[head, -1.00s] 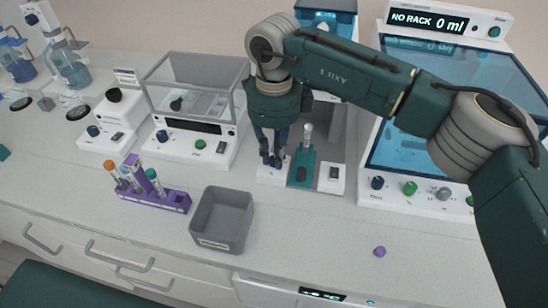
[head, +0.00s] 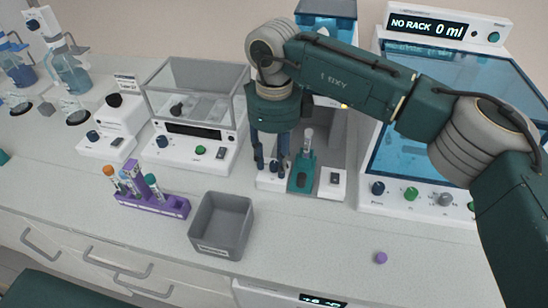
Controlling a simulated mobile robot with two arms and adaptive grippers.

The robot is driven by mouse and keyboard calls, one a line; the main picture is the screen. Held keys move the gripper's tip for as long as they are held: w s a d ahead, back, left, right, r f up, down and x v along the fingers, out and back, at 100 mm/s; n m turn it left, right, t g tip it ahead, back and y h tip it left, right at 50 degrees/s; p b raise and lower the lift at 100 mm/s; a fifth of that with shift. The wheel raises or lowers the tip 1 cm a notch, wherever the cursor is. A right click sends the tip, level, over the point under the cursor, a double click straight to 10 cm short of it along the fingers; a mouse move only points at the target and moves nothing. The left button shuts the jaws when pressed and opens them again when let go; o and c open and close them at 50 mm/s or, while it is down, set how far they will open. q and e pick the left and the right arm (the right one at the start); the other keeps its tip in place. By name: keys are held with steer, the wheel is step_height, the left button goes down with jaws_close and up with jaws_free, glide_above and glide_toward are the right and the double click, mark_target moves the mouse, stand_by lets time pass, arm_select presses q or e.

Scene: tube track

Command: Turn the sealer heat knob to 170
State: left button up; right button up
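The sealer (head: 333,125) stands in the middle of the bench, with a blue top, a green tube holder (head: 302,180) and a clear tube (head: 308,140) in it. A small dark blue knob (head: 274,167) sits on its white front block at the left; its setting is too small to read. My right gripper (head: 271,165) points down over this block. Its fingers are apart, one on each side of the knob; whether they touch it I cannot tell. The gripper and arm hide part of the sealer. My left gripper is not in view.
A grey bin (head: 221,226) and a purple tube rack (head: 160,205) stand at the front left. A clear-hooded balance (head: 197,125) is left of my gripper. A large machine (head: 395,198) stands at right. A purple cap (head: 381,258) lies on the open bench.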

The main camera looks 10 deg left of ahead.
mark_target(274, 163)
step_height(274, 163, up, 12)
stand_by(0.5)
